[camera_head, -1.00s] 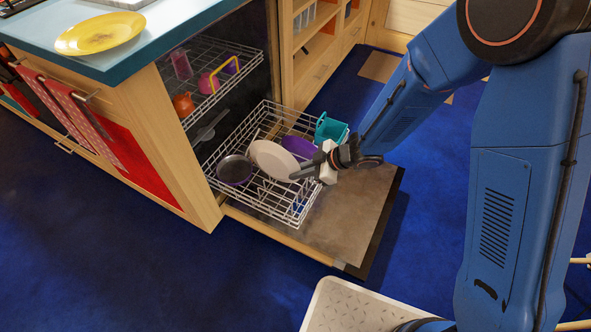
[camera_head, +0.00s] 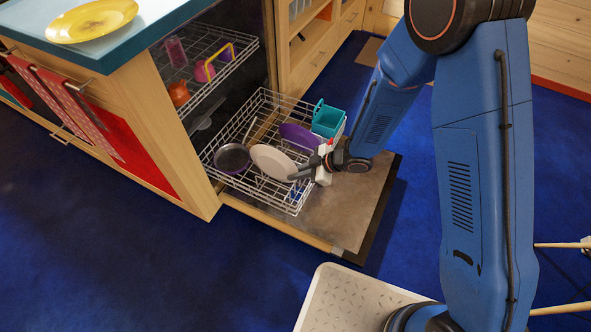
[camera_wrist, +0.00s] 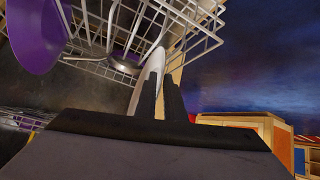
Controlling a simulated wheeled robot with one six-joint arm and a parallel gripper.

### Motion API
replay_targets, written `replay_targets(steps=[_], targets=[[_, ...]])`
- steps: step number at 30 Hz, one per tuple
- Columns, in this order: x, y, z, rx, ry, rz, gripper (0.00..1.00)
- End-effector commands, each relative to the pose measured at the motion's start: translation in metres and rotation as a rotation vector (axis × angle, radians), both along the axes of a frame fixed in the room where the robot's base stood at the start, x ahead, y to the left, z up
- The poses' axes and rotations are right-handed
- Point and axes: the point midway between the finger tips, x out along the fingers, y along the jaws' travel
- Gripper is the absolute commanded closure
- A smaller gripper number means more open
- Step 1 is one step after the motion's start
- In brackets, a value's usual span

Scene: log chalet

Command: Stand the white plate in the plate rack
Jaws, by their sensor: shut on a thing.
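The white plate (camera_head: 270,161) is tilted in the lower wire rack (camera_head: 290,201) of the open dishwasher. My gripper (camera_head: 304,173) is shut on the plate's right edge. In the wrist view the two dark fingers of my gripper (camera_wrist: 160,98) close on the plate (camera_wrist: 151,75), which shows nearly edge-on. The rack (camera_wrist: 140,25) lies beyond the fingers there. I cannot tell whether the plate rests on the rack's wires.
A dark pan (camera_head: 232,158), a purple plate (camera_head: 299,136) and a teal basket (camera_head: 327,119) are in the same rack. The upper rack (camera_head: 205,62) holds several cups. A yellow plate (camera_head: 92,20) lies on the counter. The open door (camera_head: 350,205) lies below the rack.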

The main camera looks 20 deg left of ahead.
Motion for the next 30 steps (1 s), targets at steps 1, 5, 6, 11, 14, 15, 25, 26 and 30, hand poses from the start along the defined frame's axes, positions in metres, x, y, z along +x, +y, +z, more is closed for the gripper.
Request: replay_targets(steps=[1,5,6,11,14,15,25,26,30], targets=[[0.0,0.0,-0.005,0.0,0.002,-0.001,1.0],[0.0,0.0,-0.015,0.0,0.002,0.0,1.0],[0.0,0.0,-0.018,0.0,0.002,-0.001,1.0],[0.0,0.0,-0.031,-0.001,0.001,-0.001,1.0],[0.0,0.0,-0.039,0.0,0.002,-0.001,1.0],[0.0,0.0,-0.042,0.0,0.001,0.0,1.0],[0.0,0.0,-0.055,0.0,0.0,0.0,1.0],[0.0,0.0,-0.056,0.0,0.0,0.0,1.0],[0.0,0.0,-0.057,0.0,0.001,-0.001,1.0]])
